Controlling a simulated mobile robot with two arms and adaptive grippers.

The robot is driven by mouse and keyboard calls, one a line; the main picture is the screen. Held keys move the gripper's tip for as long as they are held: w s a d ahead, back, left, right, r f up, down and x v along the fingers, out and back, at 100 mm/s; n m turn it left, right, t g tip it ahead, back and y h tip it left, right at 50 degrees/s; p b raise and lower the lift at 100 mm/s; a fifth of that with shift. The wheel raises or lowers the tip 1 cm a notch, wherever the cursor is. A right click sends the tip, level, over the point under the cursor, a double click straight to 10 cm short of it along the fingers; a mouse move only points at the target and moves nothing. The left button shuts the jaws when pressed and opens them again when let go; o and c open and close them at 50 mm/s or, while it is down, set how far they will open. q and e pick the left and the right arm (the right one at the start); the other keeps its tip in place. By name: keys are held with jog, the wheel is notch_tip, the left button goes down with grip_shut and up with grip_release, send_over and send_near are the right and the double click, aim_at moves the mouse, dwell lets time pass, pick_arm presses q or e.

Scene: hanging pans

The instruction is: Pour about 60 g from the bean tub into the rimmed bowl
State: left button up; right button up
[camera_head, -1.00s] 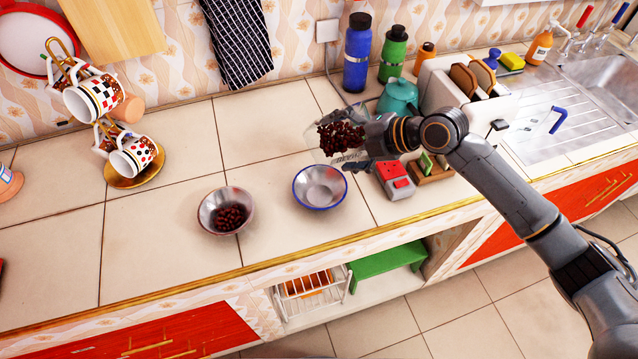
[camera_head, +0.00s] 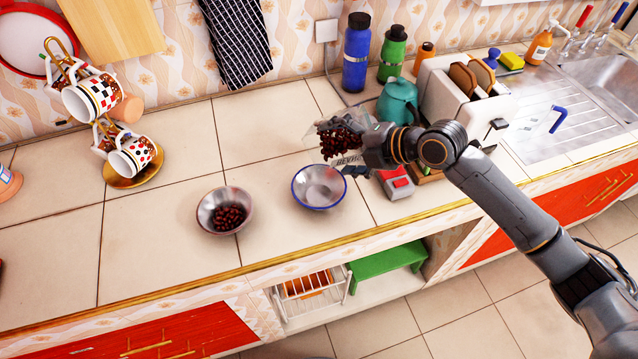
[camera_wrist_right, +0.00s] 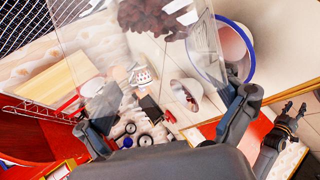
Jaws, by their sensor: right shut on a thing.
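The clear bean tub (camera_head: 318,131) holds dark red-brown beans (camera_head: 341,140). My right gripper (camera_head: 362,156) is shut on it and holds it tilted to the left, above and behind the rimmed bowl. In the right wrist view the clear tub (camera_wrist_right: 115,75) is between the fingers (camera_wrist_right: 168,118), with beans toward its far end. The blue-rimmed metal bowl (camera_head: 320,188) stands on the counter; no beans show in it. It also shows in the right wrist view (camera_wrist_right: 235,52). My left gripper (camera_wrist_right: 290,112) shows only there, at right, fingers apart and apparently empty.
A plain metal bowl (camera_head: 213,199) with beans stands left of the rimmed bowl. A red-and-grey scale (camera_head: 396,184), teal kettle (camera_head: 397,102), toaster (camera_head: 442,87) and bottles (camera_head: 356,55) are at right. A mug stand (camera_head: 133,178) is at left.

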jog(key=shift+a, duration=0.15)
jog(key=shift+s+f, duration=0.1)
jog(key=shift+s, duration=0.3)
jog(key=shift+w+f+n, duration=0.15)
jog(key=shift+n, duration=0.15)
jog(key=shift+s+t+b, duration=0.4)
jog(key=shift+w+f, duration=0.1)
jog(key=shift+w, duration=0.1)
jog(key=shift+s+a, duration=0.1)
